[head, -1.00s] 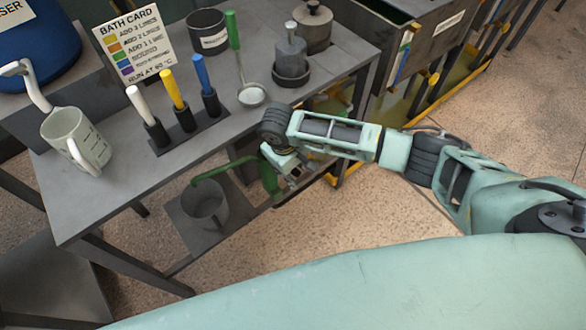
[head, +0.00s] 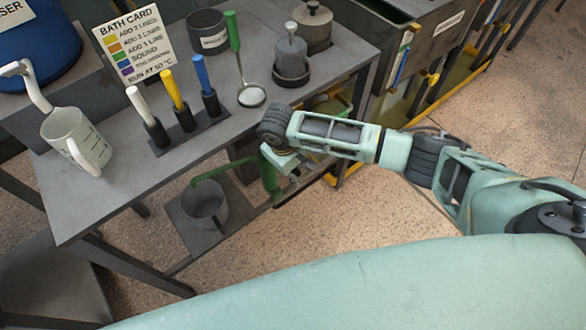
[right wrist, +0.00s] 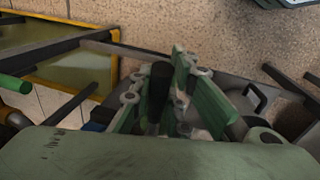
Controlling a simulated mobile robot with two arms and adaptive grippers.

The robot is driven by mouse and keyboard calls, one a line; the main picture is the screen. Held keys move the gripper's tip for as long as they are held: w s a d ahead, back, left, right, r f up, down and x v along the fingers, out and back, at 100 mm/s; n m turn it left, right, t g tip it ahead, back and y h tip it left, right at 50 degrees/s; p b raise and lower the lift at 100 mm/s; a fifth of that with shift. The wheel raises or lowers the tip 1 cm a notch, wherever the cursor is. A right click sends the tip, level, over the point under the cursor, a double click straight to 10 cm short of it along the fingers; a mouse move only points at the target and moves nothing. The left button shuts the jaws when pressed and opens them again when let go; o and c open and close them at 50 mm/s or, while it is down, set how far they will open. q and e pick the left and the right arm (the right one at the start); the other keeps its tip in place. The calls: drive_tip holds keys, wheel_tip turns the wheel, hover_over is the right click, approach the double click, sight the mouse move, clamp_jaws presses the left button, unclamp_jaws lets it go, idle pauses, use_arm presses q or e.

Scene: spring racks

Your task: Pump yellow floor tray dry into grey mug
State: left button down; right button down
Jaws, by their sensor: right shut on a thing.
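The grey mug (head: 205,207) stands upright on the low shelf under the bench. A green pump (head: 268,178) stands beside it, and its green pipe arches over to the mug's rim. My right gripper (head: 292,170) is at the top of the pump. In the right wrist view its fingers (right wrist: 165,100) are shut on a dark upright pump handle (right wrist: 158,85). The yellow floor tray (head: 347,172) lies on the floor behind the arm, partly hidden. Its yellow rim shows in the right wrist view (right wrist: 115,38). My left gripper is out of view.
The bench top (head: 110,205) above holds a white jug (head: 75,140), a stand of coloured handles (head: 190,130), a ladle (head: 251,95) and lidded pots (head: 291,60). Bench legs and the dark tanks (head: 425,50) border the arm. Open floor (head: 300,225) lies in front.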

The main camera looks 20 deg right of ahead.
drive_tip(key=shift+d, duration=0.1)
drive_tip(key=shift+s+d+f+t+p, duration=0.1)
drive_tip(key=shift+s+f+t+p, duration=0.25)
drive_tip(key=shift+f+t+p, duration=0.35)
wheel_tip(320, 180, down, 9)
drive_tip(key=m+t+y+b, duration=0.1)
drive_tip(key=t+y+b, duration=0.1)
drive_tip(key=t+b, duration=0.3)
drive_tip(key=shift+w+t+y, duration=0.3)
drive_tip(key=shift+w+t, duration=0.1)
drive_tip(key=shift+t, duration=0.3)
drive_tip(key=shift+r, duration=0.1)
drive_tip(key=c, duration=1.7)
unclamp_jaws()
drive_tip(key=shift+o, duration=0.2)
